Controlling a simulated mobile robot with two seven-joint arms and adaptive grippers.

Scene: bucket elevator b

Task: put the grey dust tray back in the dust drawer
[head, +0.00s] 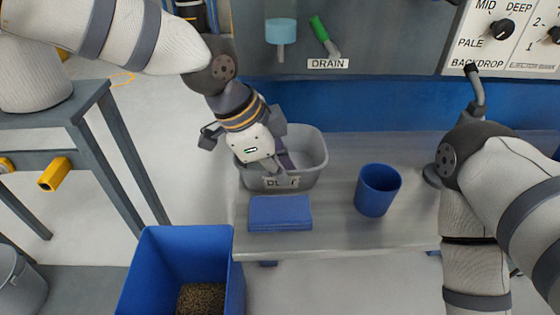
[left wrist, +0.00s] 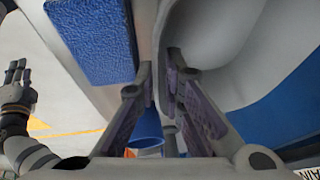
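The grey dust tray (head: 310,150) stands on the bench, with a label on its front wall partly covered by my left gripper. My left gripper (head: 280,172) reaches down to the near wall of the tray. In the left wrist view, its fingers (left wrist: 160,68) lie on either side of the tray's wall (left wrist: 158,25), close against it. My right gripper (left wrist: 18,72) shows small at the left edge of the left wrist view, fingers apart and empty. It is outside the head view. I cannot make out the dust drawer.
A blue bin (head: 180,260) with grain stands at lower left. The panel with the DRAIN label (head: 328,63) rises behind.

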